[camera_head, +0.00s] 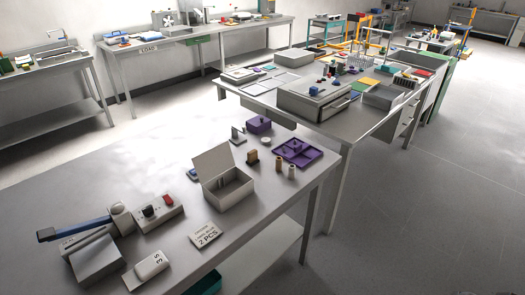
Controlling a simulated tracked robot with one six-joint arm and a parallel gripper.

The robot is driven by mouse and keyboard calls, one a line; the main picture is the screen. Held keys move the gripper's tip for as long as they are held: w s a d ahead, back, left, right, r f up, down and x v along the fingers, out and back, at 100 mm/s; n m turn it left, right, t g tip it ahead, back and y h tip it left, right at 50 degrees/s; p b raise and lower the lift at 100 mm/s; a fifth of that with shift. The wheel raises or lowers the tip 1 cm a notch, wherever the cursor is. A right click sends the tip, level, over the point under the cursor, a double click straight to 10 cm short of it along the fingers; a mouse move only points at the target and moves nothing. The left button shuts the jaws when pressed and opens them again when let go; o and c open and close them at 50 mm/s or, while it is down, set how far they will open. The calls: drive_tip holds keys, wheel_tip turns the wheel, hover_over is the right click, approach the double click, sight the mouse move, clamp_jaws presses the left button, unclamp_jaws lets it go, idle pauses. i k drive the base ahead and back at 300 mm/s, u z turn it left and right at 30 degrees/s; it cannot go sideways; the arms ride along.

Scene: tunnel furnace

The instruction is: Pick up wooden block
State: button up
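A small brown block (252,157), likely the wooden block, stands upright on the near grey table (130,180). It is just right of the open-lidded grey box (232,191). Two small tan upright pieces (278,163) stand to its right, in front of the purple tray (298,152). At this size I cannot tell the grain or exact shape of the block. My gripper is not in view.
A blue-handled device (75,230), a switch box (158,213) and a "2 PCS" card (206,235) occupy the table's front left. A purple box (259,124) stands behind the block. A second cluttered bench (350,125) adjoins behind. Open floor (430,200) lies to the right.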

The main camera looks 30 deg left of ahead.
sight(252, 155)
drive_tip(key=i, duration=2.7)
drive_tip(key=u, duration=2.65)
